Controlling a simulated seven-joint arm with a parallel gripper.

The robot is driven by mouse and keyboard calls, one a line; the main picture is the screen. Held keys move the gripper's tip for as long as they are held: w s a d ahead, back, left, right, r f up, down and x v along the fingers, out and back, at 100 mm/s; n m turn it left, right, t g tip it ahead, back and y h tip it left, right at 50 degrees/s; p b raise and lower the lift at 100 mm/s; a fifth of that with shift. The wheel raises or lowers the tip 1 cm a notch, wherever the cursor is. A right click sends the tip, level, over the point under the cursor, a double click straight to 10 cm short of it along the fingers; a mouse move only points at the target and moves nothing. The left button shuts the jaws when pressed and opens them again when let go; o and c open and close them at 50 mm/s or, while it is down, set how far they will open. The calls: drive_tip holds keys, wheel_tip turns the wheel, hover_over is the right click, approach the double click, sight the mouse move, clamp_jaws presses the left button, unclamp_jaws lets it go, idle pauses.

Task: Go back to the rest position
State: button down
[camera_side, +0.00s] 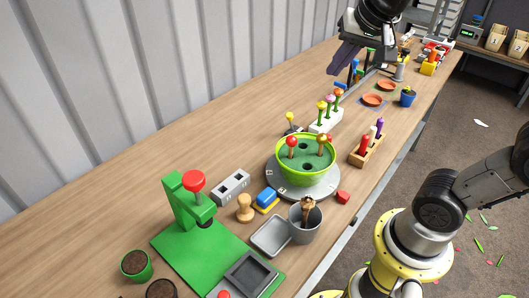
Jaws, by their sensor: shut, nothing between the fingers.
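My gripper (343,62) hangs above the far part of the bench at the top of the side view. Its dark fingers point down and to the left and are shut with nothing in them. It is apart from the things on the bench. Below it and nearer stands a green bowl (306,180) on a round grey plate (322,187). A red-topped tulip (292,142) and an orange-topped one (322,140) stand upright in it, and dark holes show in its green filling. A white block (326,121) behind holds several more tulips.
A green press (185,210) with a red knob stands front left. A grey cup (305,220), wooden stamp (245,208) and grey tray (270,236) sit near the front. A wooden rack (371,151) holds coloured sticks. The bench's left back is clear beside the corrugated wall.

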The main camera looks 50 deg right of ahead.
drive_tip(key=s+a+f+n+y, duration=0.2)
drive_tip(key=s+a+f+n, duration=0.2)
drive_tip(key=s+f+n, duration=0.4)
drive_tip(key=s+n, duration=0.1)
drive_tip(key=s, duration=0.2)
drive_tip(key=shift+s+a+n, duration=0.25)
drive_tip(key=shift+a+n, duration=0.05)
drive_tip(key=shift+n, duration=0.1)
